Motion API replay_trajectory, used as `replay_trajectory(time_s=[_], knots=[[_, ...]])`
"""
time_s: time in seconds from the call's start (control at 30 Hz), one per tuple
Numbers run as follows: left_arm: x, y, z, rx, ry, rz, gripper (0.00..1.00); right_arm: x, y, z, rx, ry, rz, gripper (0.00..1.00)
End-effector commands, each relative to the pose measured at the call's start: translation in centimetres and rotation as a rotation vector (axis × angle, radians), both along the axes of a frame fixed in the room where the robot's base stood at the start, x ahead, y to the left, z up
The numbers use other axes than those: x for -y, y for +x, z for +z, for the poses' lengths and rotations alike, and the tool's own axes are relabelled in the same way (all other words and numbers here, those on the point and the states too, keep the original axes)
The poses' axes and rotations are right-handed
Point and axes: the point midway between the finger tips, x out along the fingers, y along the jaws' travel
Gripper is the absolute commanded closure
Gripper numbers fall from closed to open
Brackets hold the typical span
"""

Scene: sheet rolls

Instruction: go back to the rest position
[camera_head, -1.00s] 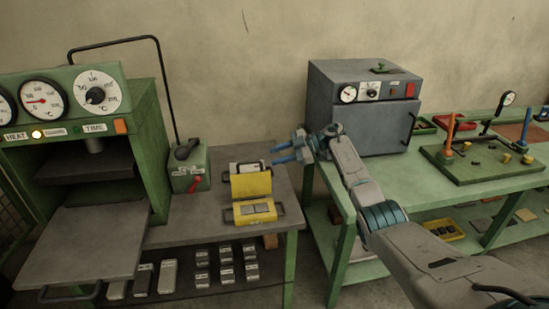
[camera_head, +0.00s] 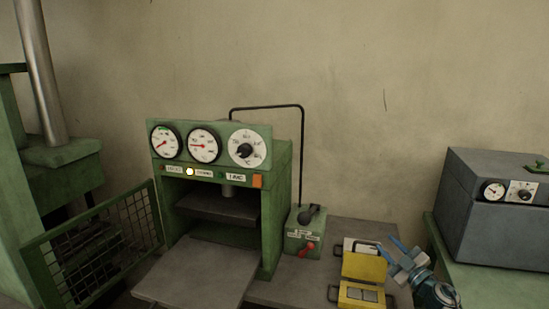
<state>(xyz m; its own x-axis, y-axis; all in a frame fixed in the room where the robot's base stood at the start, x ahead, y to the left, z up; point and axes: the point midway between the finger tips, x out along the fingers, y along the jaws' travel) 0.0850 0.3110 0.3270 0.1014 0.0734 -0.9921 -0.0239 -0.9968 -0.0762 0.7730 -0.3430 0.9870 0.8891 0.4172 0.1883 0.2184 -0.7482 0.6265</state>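My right gripper (camera_head: 394,251) is at the lower right, beside the yellow mould box and to the right of it. Its two blue fingers stand apart with nothing between them. The yellow box (camera_head: 364,266) stands on the grey table with its lid raised, and grey pieces lie in its lower half. My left gripper and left arm are not in view.
A green heated press (camera_head: 275,205) with dials stands in the middle, its grey plate (camera_head: 200,272) jutting forward. A green box with a red lever (camera_head: 305,240) is beside it. A mesh gate (camera_head: 92,250) is at left. A grey oven (camera_head: 490,215) is at right.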

Motion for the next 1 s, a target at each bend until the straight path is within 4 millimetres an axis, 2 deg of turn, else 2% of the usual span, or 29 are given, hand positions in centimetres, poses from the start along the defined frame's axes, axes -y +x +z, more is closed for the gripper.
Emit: replay_trajectory(time_s=[0.03, 0.13, 0.27, 0.47, 0.57, 0.6, 0.7, 0.8, 1.0], knots=[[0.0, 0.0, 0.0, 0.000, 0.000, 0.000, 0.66, 0.0, -1.5, -0.7, 0.009, 0.038, -0.075, 0.67], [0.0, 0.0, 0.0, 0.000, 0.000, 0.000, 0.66, 0.7, -4.2, -1.7, 0.002, 0.114, -0.238, 0.67], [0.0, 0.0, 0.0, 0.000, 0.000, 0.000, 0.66, 1.8, -8.7, -4.0, -0.078, 0.206, -0.440, 0.67], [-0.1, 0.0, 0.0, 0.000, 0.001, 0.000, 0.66, 2.5, -17.7, -9.2, -0.344, 0.309, -0.701, 0.67], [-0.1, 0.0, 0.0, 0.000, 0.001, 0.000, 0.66, 1.9, -23.1, -12.0, -0.532, 0.334, -0.792, 0.67], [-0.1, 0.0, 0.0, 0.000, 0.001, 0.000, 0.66, 1.4, -25.4, -13.1, -0.615, 0.339, -0.818, 0.67], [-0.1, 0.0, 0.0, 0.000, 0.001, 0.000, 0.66, -0.1, -31.0, -15.1, -0.813, 0.337, -0.856, 0.67], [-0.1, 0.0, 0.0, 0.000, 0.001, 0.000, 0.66, -1.5, -35.3, -16.2, -0.970, 0.323, -0.861, 0.67], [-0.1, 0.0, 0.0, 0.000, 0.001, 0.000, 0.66, -4.0, -41.9, -17.0, -1.200, 0.288, -0.836, 0.67]])
